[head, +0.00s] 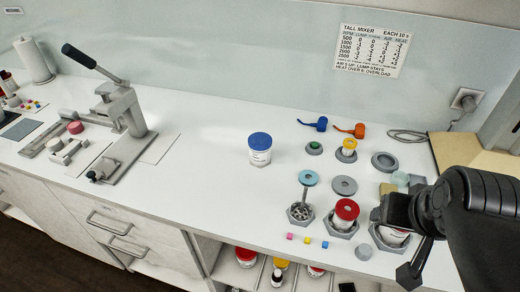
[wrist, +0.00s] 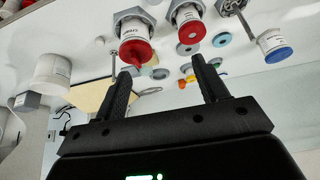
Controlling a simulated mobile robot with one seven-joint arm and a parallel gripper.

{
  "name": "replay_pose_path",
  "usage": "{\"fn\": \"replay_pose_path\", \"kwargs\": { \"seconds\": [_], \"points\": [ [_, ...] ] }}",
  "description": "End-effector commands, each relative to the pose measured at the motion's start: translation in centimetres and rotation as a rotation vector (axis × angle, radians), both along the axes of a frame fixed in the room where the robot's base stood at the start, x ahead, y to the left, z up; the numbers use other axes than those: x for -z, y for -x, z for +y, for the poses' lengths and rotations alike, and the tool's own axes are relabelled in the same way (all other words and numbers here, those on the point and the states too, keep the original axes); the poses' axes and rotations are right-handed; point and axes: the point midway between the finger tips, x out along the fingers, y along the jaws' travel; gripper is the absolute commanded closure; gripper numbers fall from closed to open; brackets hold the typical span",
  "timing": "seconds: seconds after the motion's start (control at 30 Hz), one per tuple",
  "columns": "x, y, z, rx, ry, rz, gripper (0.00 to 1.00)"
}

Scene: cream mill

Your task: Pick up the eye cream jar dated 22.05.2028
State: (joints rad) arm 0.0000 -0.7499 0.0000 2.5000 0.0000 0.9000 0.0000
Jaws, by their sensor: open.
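No date is legible on any jar, so I cannot tell which is the one dated 22.05.2028. A white jar with a blue lid (head: 260,141) stands alone mid-counter; it shows at the right of the wrist view (wrist: 276,46). A red-lidded jar (head: 346,210) sits on a grey hexagonal base; the wrist view shows two red-lidded containers, one larger (wrist: 136,48) and one smaller (wrist: 190,33). A white jar (wrist: 52,74) is at the wrist view's left. My gripper (wrist: 164,64) is open and empty, apart from the jars, at the counter's right in the head view.
A grey lever press (head: 125,110) stands at the left. A blue scoop (head: 313,125), an orange scoop (head: 350,130), a yellow-ringed container (head: 349,147) and grey discs crowd the right. More jars stand on the shelf below (head: 246,256). The counter around the blue-lidded jar is clear.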

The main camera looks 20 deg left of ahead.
Motion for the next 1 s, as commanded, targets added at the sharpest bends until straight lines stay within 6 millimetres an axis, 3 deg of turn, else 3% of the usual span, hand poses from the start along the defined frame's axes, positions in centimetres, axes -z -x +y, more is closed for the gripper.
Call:
{"fn": "replay_pose_path", "kwargs": {
  "seconds": [0.27,0.57,0.77,1.0],
  "points": [
    [0.0,0.0,0.0,0.0,0.0,0.0,0.1],
    [-0.2,-0.3,0.1,-0.005,-0.001,0.004,0.1],
    [-1.8,-3.6,1.8,-0.047,-0.002,0.054,0.1],
    [-3.5,-9.9,5.8,-0.121,0.001,0.143,0.1]
  ]
}}
